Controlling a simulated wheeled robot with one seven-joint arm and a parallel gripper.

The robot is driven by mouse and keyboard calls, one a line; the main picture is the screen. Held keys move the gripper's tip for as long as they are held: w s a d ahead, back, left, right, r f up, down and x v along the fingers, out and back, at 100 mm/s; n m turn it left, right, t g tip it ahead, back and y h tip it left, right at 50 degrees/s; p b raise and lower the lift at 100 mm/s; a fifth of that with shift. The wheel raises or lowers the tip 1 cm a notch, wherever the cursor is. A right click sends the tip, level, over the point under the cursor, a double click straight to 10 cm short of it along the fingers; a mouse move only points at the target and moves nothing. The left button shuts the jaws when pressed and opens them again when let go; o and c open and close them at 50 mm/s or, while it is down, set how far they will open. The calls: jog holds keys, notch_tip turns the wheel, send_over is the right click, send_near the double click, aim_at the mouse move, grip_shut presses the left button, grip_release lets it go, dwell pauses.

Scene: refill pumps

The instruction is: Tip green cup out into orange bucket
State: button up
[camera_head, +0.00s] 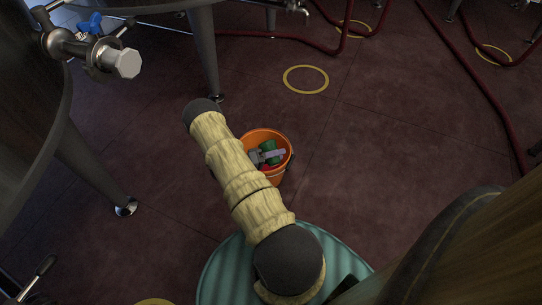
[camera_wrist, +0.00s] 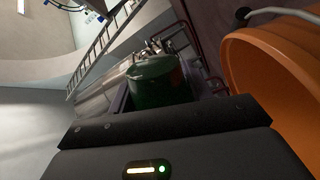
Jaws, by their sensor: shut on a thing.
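The orange bucket (camera_head: 276,178) stands on the floor, and its wall and pale handle also fill the right of the wrist view (camera_wrist: 268,75). The small green cup (camera_head: 269,146) shows over the bucket's opening in the head view. In the wrist view the green cup (camera_wrist: 155,82) is between the fingers of my gripper (camera_wrist: 157,92), which is shut on it. In the head view my gripper (camera_head: 267,156) is small and grey across the bucket's mouth. Something red shows beside it. The cup's inside is hidden, and its exact tilt is hard to tell.
Steel tanks on legs stand at the left and top, with a valve (camera_head: 110,60) sticking out at upper left. Red hoses (camera_head: 480,85) run along the right floor. Yellow floor rings (camera_head: 306,79) lie beyond the bucket. Open floor lies right of the bucket.

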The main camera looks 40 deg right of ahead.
jog(key=m, duration=0.1)
jog(key=s+f+m, duration=0.1)
jog(key=m, duration=0.3)
jog(key=shift+s+a+f+p, duration=0.15)
jog(key=shift+s+a+p, duration=0.1)
jog(key=shift+p, duration=0.1)
jog(key=m, duration=0.2)
jog(key=s+f+m, duration=0.1)
jog(key=m, duration=0.3)
jog(key=shift+s+a+f+t+p, duration=0.2)
jog(key=shift+a+f+t+p, duration=0.05)
jog(key=shift+a+t+p, duration=0.1)
jog(key=s+m+p, duration=0.1)
jog(key=s+a+r+p, duration=0.1)
jog(key=s+p, duration=0.1)
jog(key=s+r+m+p, duration=0.1)
jog(key=shift+s+a+m+p, duration=0.3)
jog(key=shift+s+a+p, duration=0.05)
jog(key=shift+a, duration=0.05)
jog(key=shift+w, duration=0.1)
